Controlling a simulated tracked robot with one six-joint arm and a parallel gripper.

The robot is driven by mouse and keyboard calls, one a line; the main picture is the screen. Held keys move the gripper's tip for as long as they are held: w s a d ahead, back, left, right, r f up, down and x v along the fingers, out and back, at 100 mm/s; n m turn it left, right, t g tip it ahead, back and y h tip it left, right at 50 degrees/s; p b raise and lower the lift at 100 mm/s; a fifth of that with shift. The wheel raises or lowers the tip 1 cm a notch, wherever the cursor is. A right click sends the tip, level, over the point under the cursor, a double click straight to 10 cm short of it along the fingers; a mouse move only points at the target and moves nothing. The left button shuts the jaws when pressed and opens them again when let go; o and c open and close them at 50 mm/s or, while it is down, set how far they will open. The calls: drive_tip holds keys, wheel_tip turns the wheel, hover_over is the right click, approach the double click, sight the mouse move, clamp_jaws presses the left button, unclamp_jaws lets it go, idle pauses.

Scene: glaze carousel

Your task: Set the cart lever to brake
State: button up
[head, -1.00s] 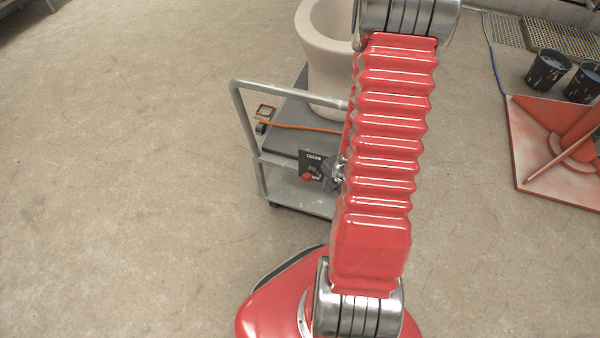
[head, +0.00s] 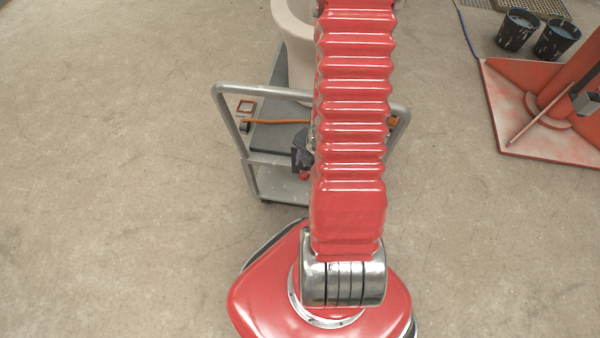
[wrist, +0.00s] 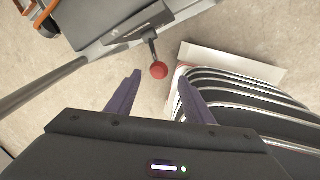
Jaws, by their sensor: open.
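The grey cart (head: 252,165) stands ahead of my base in the head view, partly hidden behind my red arm. Its lever has a red ball knob (wrist: 159,70) on a dark stem (wrist: 152,45), which comes out of a dark plate (wrist: 140,25) in the wrist view. In the head view only a bit of the red knob (head: 304,176) shows beside my arm. My gripper (wrist: 158,88) is open, with its two purple fingers either side of the knob in the picture and the knob a little beyond the tips. I cannot tell that they touch.
A large pale vessel (head: 299,50) stands on the cart. The cart's handle tube (wrist: 40,88) runs at the left of the wrist view. The floor at the left is clear.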

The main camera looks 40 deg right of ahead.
sight(305, 174)
drive_tip(key=shift+w+a+f, duration=0.1)
drive_tip(key=shift+a+f, duration=0.05)
drive_tip(key=shift+f, duration=0.05)
drive_tip(key=shift+f, duration=0.15)
drive_tip(key=shift+w+f, duration=0.2)
drive_tip(key=shift+f, duration=0.9)
drive_tip(key=shift+w+f, duration=0.25)
drive_tip(key=shift+f, duration=0.9)
drive_tip(key=shift+w+f, duration=0.2)
drive_tip(key=shift+f, duration=0.9)
drive_tip(key=shift+c, duration=0.2)
clamp_jaws()
